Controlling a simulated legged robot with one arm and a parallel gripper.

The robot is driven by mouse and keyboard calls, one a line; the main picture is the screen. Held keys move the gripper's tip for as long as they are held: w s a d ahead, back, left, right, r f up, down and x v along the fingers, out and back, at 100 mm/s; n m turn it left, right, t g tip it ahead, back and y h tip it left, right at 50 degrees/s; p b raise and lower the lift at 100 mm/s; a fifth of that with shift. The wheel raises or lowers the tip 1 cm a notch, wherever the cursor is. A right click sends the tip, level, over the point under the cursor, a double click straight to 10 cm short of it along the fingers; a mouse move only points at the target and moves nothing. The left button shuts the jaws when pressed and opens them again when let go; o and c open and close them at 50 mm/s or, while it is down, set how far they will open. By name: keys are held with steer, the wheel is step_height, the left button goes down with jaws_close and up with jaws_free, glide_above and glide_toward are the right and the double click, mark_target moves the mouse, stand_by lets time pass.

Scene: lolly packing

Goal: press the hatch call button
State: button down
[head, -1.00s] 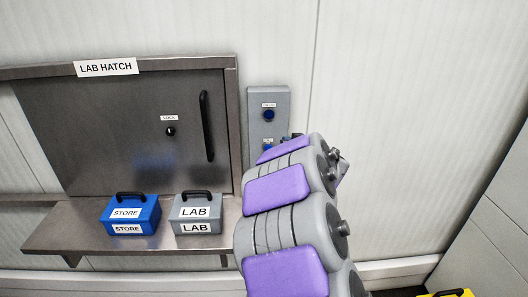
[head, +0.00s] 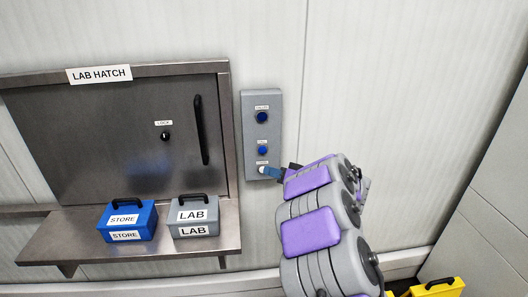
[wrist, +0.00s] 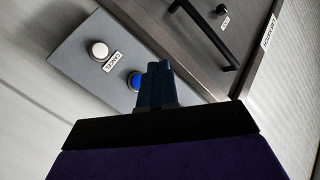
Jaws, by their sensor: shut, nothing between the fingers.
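A grey button panel (head: 248,130) is on the wall to the right of the lab hatch. It carries a top blue button (head: 262,117), a middle blue button (head: 262,150) and a white button (head: 261,170) at the bottom. The labels are too small to read surely in the head view. In the wrist view the white button (wrist: 98,50) has a label that seems to read CANCEL. My gripper (wrist: 158,70) is shut and empty; its tips partly cover a blue button (wrist: 134,80) there. In the head view my gripper (head: 273,173) is beside the white button; contact cannot be told.
The steel lab hatch (head: 110,130) has a black handle (head: 201,130) and a lock (head: 166,136). A blue STORE box (head: 127,220) and a grey LAB box (head: 194,215) stand on its shelf (head: 80,246). A yellow box (head: 440,288) is at lower right. The wall right of the panel is clear.

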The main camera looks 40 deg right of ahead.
mark_target(262, 150)
steer(key=w+d, duration=0.1)
steer(key=w, duration=0.1)
steer(key=w+d+p, duration=0.1)
steer(key=w, duration=0.2)
steer(key=w+d+p, duration=0.1)
steer(key=w, duration=0.1)
steer(key=shift+w+d+r, duration=0.1)
steer(key=shift+w+d, duration=0.15)
steer(key=shift+w, duration=0.05)
steer(key=shift+d, duration=0.35)
steer(key=shift+a, duration=0.3)
stand_by(0.3)
steer(key=shift+d, duration=0.15)
stand_by(0.3)
steer(key=shift+w+d+r+p, duration=0.1)
steer(key=shift+w+r+p, duration=0.15)
steer(key=shift+p, duration=0.8)
steer(key=shift+f, duration=0.2)
stand_by(0.4)
